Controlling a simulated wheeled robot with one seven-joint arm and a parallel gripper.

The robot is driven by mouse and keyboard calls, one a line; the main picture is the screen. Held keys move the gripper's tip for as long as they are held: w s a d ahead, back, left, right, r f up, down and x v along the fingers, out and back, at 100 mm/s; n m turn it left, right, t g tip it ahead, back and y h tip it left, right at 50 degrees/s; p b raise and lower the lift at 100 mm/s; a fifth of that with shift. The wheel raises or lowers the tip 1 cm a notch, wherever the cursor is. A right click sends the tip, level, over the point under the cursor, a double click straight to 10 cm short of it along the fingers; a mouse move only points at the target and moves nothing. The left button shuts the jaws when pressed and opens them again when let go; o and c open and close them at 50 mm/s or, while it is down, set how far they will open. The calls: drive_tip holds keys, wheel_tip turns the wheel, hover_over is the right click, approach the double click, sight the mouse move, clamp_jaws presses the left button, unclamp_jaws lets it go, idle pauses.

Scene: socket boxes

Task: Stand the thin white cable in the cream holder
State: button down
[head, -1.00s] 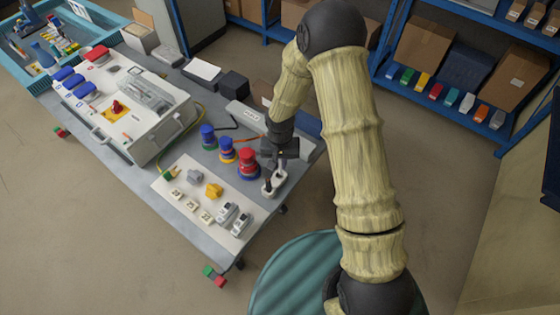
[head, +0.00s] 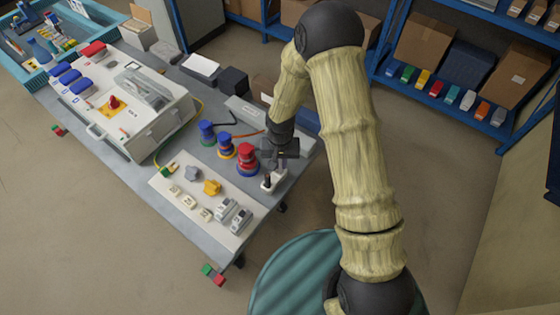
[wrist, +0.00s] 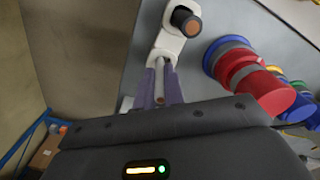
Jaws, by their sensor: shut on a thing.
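The cream holder (head: 268,188) stands near the right end of the table; it also shows in the wrist view (wrist: 165,45). A thick black cable (wrist: 186,20) with a copper end stands in its far part. The thin white cable (wrist: 159,78), also with a copper-coloured end, is upright between the fingers of my gripper (wrist: 158,92). My gripper (head: 278,168) is shut on it, right over the near part of the holder. The cable's lower end is hidden between the fingers, so I cannot tell whether it is inside the holder.
Red (head: 247,160), orange-blue (head: 226,146) and blue (head: 207,133) round plugs stand close to the left of the holder. A white board (head: 195,205) with small parts lies in front. A large grey box (head: 130,110) fills the table's left part.

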drive_tip(key=shift+f, duration=0.15)
drive_tip(key=shift+w+f+b, duration=0.1)
drive_tip(key=shift+f+b, duration=0.8)
drive_tip(key=shift+f, duration=0.05)
drive_tip(key=c, duration=1.4)
unclamp_jaws()
drive_tip(key=shift+r, duration=0.1)
drive_tip(key=shift+r, duration=0.1)
wheel_tip(320, 180, up, 17)
drive_tip(key=b, duration=0.1)
drive_tip(key=shift+a+r, duration=0.1)
drive_tip(key=shift+r, duration=0.1)
